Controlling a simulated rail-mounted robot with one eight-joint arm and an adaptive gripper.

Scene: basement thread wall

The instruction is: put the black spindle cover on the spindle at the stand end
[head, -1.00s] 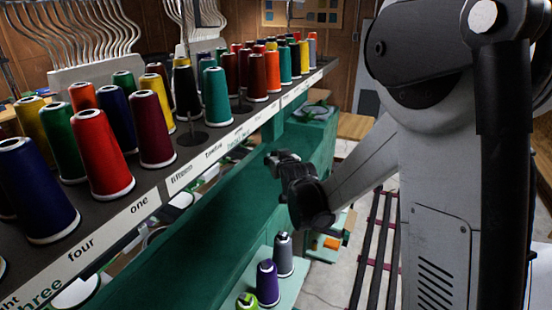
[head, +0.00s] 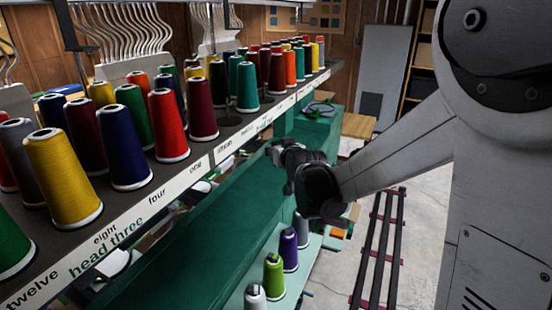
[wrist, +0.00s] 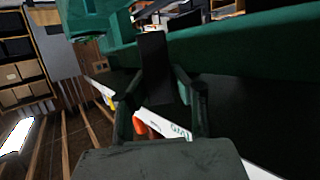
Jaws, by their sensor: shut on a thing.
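My gripper (head: 277,151) is raised over the long green beam, right of the thread rack. In the wrist view its fingers (wrist: 160,95) are closed around a plain black, slab-like piece (wrist: 154,62), which fits the black spindle cover. In the head view the piece cannot be told apart from the dark fingers. A bare thin post with a dark round base (head: 228,119) stands on the rack among the cones, well apart from my gripper. I cannot tell which spindle is the one at the stand end.
The rack (head: 232,145) holds many coloured thread cones behind a numbered white edge. A green machine part with a round top (head: 318,112) stands beyond my gripper. Several cones stand on a low shelf (head: 262,255). Dark rails (head: 378,245) run along the floor at right.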

